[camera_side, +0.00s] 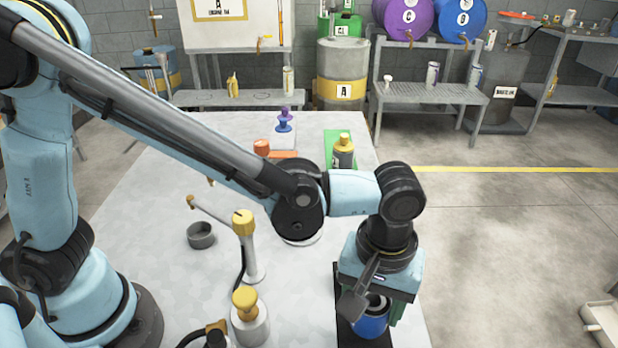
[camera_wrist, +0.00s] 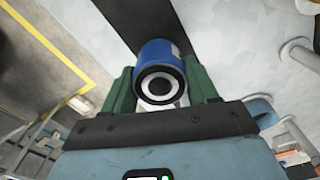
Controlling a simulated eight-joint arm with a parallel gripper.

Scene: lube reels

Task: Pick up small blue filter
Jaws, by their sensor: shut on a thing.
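The small blue filter (camera_side: 371,325) is at the front right of the table in the side view. In the side view my gripper points down over the filter. A black mat (camera_side: 346,327) lies under it; I cannot tell whether the filter touches the mat.
Yellow-capped dispensers (camera_side: 246,245) (camera_side: 249,318) stand left of the filter. A grey ring-shaped dish (camera_side: 201,235) is farther left. A yellow-topped container (camera_side: 343,152) on a green mat and a purple-topped item (camera_side: 284,120) stand at the back.

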